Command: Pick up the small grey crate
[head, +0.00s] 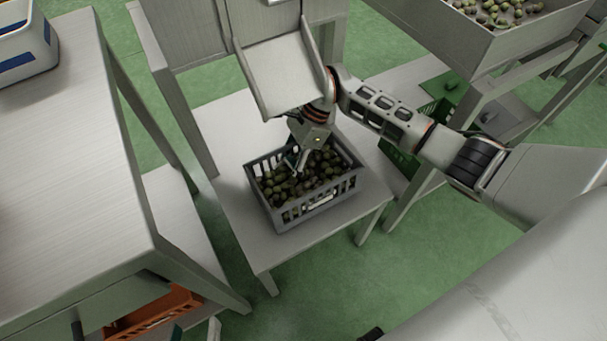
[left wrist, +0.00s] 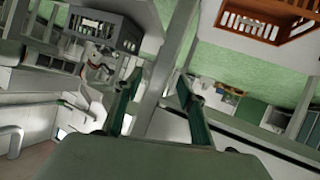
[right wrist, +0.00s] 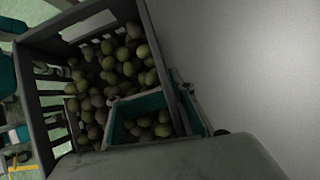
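The small grey crate (head: 308,212) has slatted walls, is full of green-brown olives and stands upright on a low light table. It also shows in the right wrist view (right wrist: 88,24). My right gripper (head: 298,160) is at the crate's far wall. In the right wrist view its fingers (right wrist: 171,86) are close together, one inside over the olives and one outside, with the wall between them; the contact itself is partly hidden. My left gripper (head: 196,331) is at the bottom edge of the head view, away from the crate. Its fingers stand apart and empty in the left wrist view (left wrist: 157,88).
A metal chute (head: 285,75) hangs just above and behind the crate. A large table (head: 70,180) stands at left, with an orange crate (head: 155,312) beneath it. A trough of olives (head: 500,35) is at upper right. Green floor lies in front.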

